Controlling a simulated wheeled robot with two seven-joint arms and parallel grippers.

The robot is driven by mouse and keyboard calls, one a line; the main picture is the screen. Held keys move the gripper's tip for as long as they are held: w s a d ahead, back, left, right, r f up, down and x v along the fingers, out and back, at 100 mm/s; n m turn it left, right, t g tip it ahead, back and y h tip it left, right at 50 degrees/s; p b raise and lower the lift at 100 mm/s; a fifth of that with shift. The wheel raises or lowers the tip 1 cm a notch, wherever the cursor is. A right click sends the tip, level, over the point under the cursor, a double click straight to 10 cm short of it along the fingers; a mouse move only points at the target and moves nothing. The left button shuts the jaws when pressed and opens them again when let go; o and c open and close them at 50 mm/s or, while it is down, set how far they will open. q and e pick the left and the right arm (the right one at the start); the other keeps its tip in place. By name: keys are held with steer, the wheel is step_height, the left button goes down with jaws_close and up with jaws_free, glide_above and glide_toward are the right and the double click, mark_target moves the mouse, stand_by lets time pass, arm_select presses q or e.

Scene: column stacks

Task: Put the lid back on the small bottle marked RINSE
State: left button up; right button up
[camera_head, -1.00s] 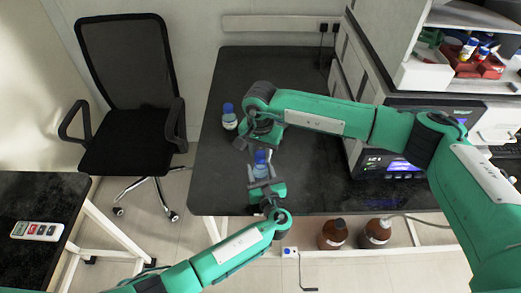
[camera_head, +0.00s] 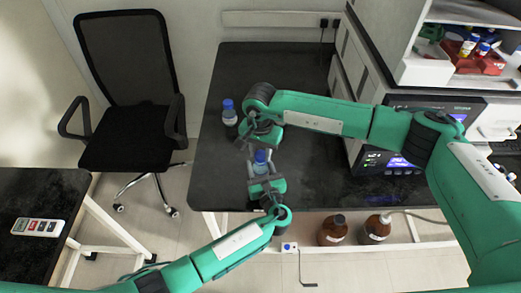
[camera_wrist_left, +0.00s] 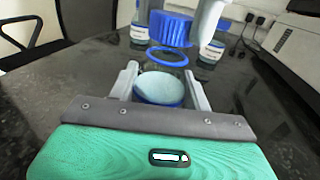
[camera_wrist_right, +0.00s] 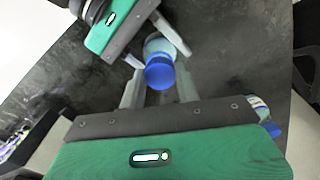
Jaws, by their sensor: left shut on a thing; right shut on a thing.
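My left gripper (camera_head: 262,179) is shut on a small bottle (camera_wrist_left: 160,88) with pale contents and a blue ring at its neck. It holds the bottle upright over the dark bench. My right gripper (camera_head: 250,141) is shut on a blue lid (camera_wrist_right: 160,75). In the left wrist view the lid (camera_wrist_left: 170,28) is just above the bottle's neck, with a gap seen between them. In the right wrist view the lid lies in front of the bottle (camera_wrist_right: 161,46), overlapping it. No marking on the held bottle can be read.
Another blue-capped bottle (camera_head: 229,113) stands on the bench (camera_head: 300,72), left of my right gripper. The left wrist view shows labelled bottles behind the lid, one on the right (camera_wrist_left: 212,50). An instrument (camera_head: 390,160) stands at the bench's right. Brown bottles (camera_head: 332,231) are below.

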steer(key=shift+f, duration=0.35)
